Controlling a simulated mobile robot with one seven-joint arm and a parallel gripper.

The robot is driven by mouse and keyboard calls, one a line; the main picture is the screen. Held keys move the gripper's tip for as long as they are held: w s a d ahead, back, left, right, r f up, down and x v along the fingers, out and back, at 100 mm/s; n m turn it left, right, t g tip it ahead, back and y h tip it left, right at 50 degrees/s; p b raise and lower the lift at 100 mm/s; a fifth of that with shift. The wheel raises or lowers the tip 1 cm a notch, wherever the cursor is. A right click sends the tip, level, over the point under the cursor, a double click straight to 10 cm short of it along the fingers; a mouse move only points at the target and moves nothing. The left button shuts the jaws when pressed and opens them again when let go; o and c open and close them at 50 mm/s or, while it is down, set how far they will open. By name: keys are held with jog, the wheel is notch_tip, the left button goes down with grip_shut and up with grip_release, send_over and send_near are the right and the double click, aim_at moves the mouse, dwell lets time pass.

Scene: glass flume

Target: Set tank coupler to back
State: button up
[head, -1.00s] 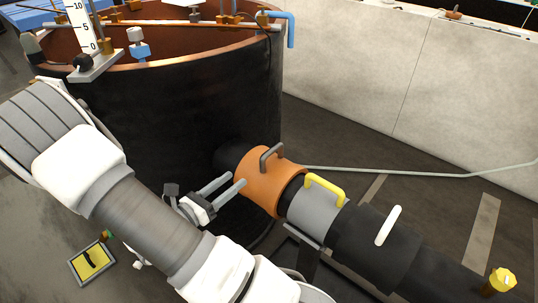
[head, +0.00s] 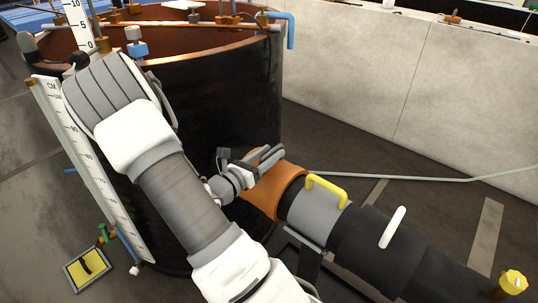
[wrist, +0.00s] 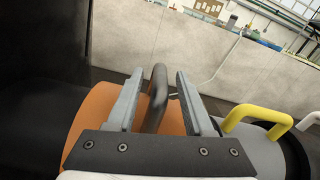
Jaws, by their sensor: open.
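The orange coupler (head: 262,200) is a ring around the dark pipe beside the base of the black tank (head: 210,110); it also shows in the wrist view (wrist: 95,112). Its dark grey handle (wrist: 156,95) stands up in the wrist view. My gripper (head: 272,155) is over the coupler, hiding the handle in the head view. In the wrist view my gripper (wrist: 160,88) is open, with one finger on each side of the handle. I cannot tell whether either finger touches it.
A grey collar with a yellow handle (head: 327,188) sits right of the coupler, then a black section with a white handle (head: 391,227). A yellow knob (head: 512,282) is at lower right. A pale wall (head: 380,75) stands behind, with open floor before it.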

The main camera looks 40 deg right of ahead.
jog(key=c, duration=0.8)
grip_shut()
dwell(0.5)
